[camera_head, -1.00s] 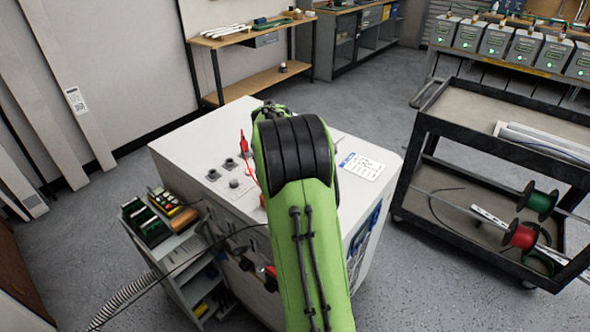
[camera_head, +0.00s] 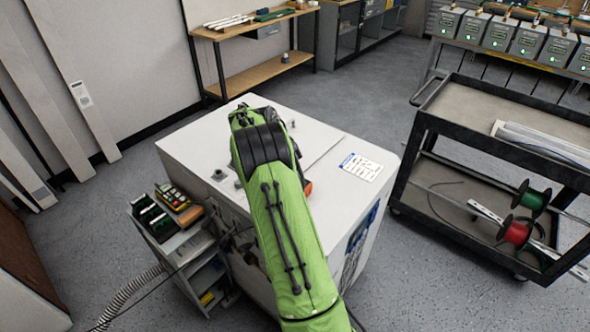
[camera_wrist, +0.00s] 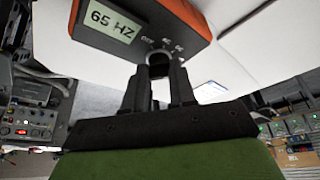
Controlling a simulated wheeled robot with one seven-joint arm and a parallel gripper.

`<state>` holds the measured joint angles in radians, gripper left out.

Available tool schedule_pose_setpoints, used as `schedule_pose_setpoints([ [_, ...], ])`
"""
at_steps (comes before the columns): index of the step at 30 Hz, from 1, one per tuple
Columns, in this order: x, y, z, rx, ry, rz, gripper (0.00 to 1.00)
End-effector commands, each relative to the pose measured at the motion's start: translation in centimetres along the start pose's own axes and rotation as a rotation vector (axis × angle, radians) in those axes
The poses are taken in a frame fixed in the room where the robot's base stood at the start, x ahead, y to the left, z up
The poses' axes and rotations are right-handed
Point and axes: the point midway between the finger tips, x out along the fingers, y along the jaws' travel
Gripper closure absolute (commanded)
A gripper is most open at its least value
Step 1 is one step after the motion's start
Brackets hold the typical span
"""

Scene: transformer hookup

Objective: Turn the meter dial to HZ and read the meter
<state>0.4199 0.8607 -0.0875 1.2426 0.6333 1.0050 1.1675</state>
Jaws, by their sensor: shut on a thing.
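The meter (camera_wrist: 188,22) is an orange and dark box at the top of the wrist view. Its display (camera_wrist: 113,24) reads 65 HZ. My gripper (camera_wrist: 158,74) is shut on the meter's dial (camera_wrist: 158,58), on the meter's face beside the display. The labels around the dial include OFF and what look like AC and DC. The fingers hide part of the dial, and I cannot read its pointer. In the head view my green arm covers the gripper and most of the meter; a small orange-red patch (camera_head: 308,187) shows beside the arm.
A white cabinet (camera_head: 330,205) stands under my arm, with a label sheet (camera_head: 361,166) on top. A small tool cart (camera_head: 190,245) stands to its left, a black cart (camera_head: 470,125) with wire spools to its right. Grey floor lies between cabinet and black cart.

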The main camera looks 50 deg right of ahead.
Motion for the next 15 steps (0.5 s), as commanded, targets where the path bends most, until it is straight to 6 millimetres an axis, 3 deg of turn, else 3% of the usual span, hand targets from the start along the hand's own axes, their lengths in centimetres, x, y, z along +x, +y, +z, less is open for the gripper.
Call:
schedule_pose_setpoints([
  [15,-0.1,-0.21,0.0,0.257,-0.002,0.109,1.0],
])
